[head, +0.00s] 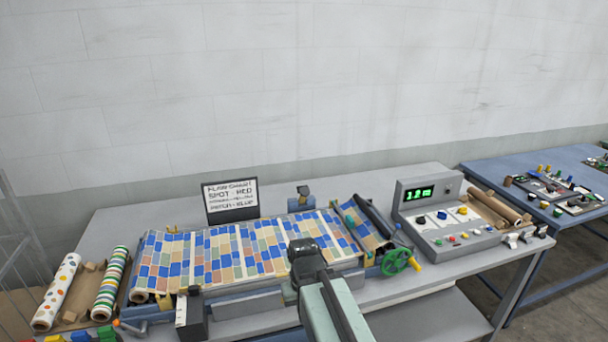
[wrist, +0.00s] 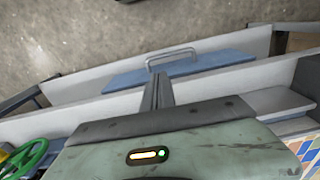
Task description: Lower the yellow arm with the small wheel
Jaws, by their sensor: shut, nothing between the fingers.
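The calender press holds a patterned sheet (head: 225,258) of blue, tan and white blocks. Small yellow parts stand at its edges, one at the front left (head: 165,301) and one at the back left (head: 172,229). I cannot tell which yellow part is the arm with the small wheel. A green handwheel (head: 396,261) with a yellow knob (head: 415,264) is at the press's right end; it also shows in the wrist view (wrist: 27,157). My gripper (wrist: 157,90) is shut and empty, over the front side of the press. In the head view its fingers are hidden by my arm.
A control box (head: 445,215) with a green display stands right of the press. Patterned rolls (head: 110,285) lie at the left. A blue panel with a metal handle (wrist: 170,56) is ahead in the wrist view. Another blue table (head: 510,170) stands right.

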